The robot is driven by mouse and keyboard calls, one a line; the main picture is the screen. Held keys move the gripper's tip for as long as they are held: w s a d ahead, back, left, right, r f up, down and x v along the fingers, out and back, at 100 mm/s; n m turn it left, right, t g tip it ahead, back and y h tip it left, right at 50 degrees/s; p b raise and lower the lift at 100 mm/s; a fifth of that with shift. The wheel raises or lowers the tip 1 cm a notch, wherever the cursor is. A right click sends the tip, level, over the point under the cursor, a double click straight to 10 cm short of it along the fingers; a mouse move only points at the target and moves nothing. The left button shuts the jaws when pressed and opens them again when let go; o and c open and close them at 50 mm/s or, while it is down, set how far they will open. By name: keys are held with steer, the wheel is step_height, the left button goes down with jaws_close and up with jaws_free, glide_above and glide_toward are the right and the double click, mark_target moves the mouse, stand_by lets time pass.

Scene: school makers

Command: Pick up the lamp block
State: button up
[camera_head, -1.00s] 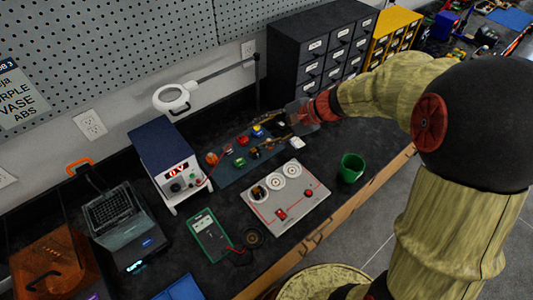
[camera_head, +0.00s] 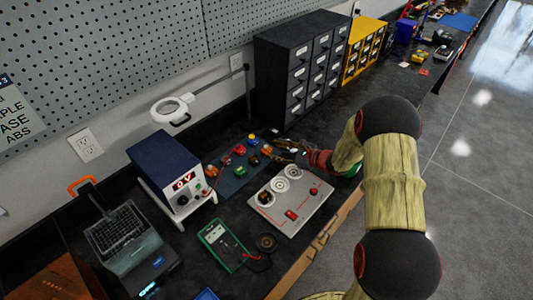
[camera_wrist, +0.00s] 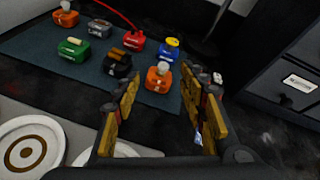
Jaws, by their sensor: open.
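Two orange blocks with pale bulb-like tops look like lamp blocks; I cannot tell which is meant. The nearer orange block (camera_wrist: 160,78) sits at the mat's near right edge, just ahead of my gripper (camera_wrist: 160,110). The farther orange block (camera_wrist: 66,15) is at the mat's far left. Between them stand a green block (camera_wrist: 74,49), a red block (camera_wrist: 135,41), a black block (camera_wrist: 118,64) and a blue-and-yellow block (camera_wrist: 170,49). My gripper is open, its yellow-padded fingers apart with nothing held. In the head view, my gripper (camera_head: 283,151) is right of the dark mat (camera_head: 232,184).
A grey board (camera_head: 303,210) with white circles lies in front of the mat. A dark drawer cabinet (camera_head: 290,75) stands behind, right of the mat. A power supply (camera_head: 170,170) and a green meter (camera_head: 222,245) are left.

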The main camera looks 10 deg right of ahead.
mark_target(266, 148)
steer(key=b+x, duration=0.1)
steer(key=x, duration=0.3)
steer(key=shift+a+f+b, duration=0.2)
steer(key=shift+f+b, duration=0.1)
steer(key=shift+b, duration=0.1)
steer(key=shift+w+a, duration=0.2)
steer(key=shift+w, duration=0.1)
steer(key=shift+c, duration=0.2)
steer(key=c, duration=0.7)
steer(key=shift+c, duration=0.7)
